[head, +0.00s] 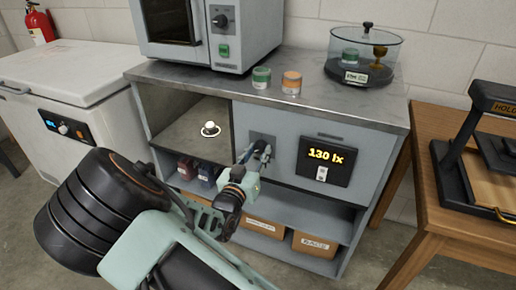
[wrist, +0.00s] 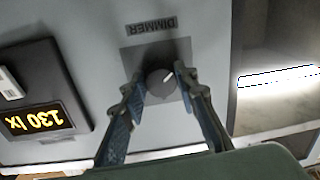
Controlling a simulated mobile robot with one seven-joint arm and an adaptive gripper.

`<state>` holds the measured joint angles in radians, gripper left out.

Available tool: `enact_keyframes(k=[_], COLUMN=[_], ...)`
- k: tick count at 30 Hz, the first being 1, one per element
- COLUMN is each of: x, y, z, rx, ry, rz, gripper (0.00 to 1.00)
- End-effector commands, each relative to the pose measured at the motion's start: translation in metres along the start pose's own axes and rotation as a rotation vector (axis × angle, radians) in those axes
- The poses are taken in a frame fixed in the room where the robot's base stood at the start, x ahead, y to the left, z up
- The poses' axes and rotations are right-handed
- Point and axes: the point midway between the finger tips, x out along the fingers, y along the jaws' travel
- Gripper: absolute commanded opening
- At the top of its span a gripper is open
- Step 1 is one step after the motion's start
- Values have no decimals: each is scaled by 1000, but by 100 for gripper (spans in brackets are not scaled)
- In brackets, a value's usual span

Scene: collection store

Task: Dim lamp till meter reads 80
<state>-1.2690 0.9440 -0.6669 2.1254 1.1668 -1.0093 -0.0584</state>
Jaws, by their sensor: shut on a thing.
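My gripper (wrist: 158,78) is shut on the knob, one finger on each side; in the head view my gripper (head: 256,157) hides the knob. The light meter (head: 328,160) is a black panel right of the plate in the head view and reads 130 lx in yellow. It shows upside down in the wrist view (wrist: 40,118). The lamp (head: 210,129) glows white in the open bay left of the knob.
Two small jars, a green-lidded one (head: 261,77) and an orange one (head: 291,82), stand on the cabinet top (head: 190,80) near a glass-domed case (head: 362,58). A wooden table (head: 440,190) with a press stands at the right. A white chest (head: 70,75) stands at the left.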

Motion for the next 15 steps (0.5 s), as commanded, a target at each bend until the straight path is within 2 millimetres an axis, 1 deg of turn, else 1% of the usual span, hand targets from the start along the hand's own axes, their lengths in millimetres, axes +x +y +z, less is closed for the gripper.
enact_keyframes(k=[2,15], x=[0,0], y=[2,3], z=[-5,-5], rx=[-66,-482], ry=[-7,-30], rz=[2,2], gripper=[3,3])
